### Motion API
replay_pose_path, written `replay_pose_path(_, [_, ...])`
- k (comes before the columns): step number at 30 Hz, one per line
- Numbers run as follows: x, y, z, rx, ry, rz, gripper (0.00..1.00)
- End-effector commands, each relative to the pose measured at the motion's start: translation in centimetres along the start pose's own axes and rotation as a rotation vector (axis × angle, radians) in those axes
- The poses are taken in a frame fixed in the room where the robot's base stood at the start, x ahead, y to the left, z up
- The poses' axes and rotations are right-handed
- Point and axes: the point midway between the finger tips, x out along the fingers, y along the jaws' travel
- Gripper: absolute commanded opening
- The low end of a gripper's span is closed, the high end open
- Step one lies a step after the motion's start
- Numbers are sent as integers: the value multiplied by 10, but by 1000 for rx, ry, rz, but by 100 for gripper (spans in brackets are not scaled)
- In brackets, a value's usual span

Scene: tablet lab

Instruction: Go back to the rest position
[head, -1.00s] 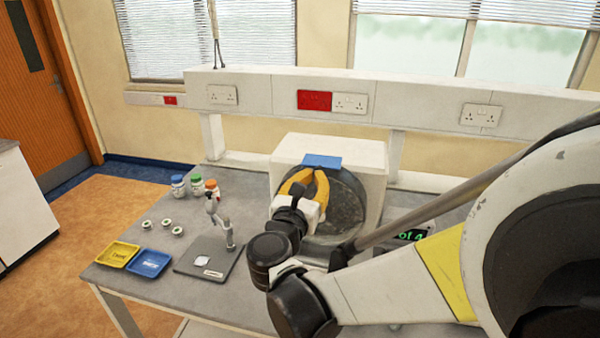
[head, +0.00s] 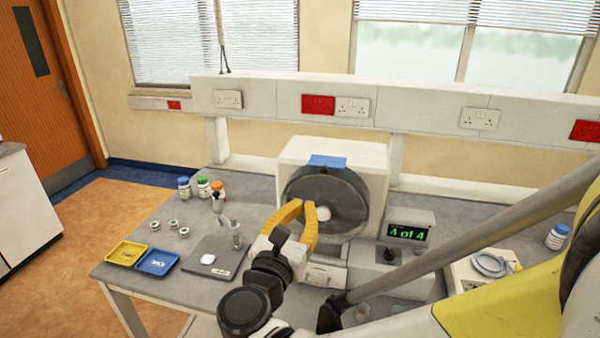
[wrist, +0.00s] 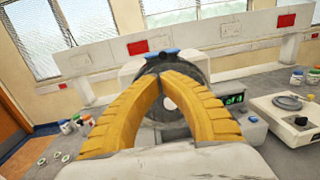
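My gripper (head: 304,204) has two yellow fingers whose tips meet, with nothing seen between them. In the head view it is raised in front of the white machine (head: 374,163) with the dark round drum (head: 352,206). In the wrist view my gripper (wrist: 162,76) points toward the drum, and the fingers hide part of it. I cannot tell the exact gap to the machine, but no contact shows.
A display (head: 408,232) reads "4 of 4". Right of it is a scale-like device (head: 488,264). On the left are a yellow tray (head: 127,253), a blue tray (head: 157,262), a grey plate (head: 227,250) and several capped bottles (head: 184,187).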

Motion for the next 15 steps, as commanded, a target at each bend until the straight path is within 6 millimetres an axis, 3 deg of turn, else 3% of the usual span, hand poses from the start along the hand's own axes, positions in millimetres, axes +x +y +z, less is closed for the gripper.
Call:
replay_pose_path(5, [-5, -13, -9, 62, 41, -22, 0])
replay_pose_path(8, [7, -48, -34, 255, 154, -93, 0])
replay_pose_path(11, [12, -101, -74, 592, 310, -235, 0])
replay_pose_path(15, [-10, -168, -130, 1187, 482, -532, 0])
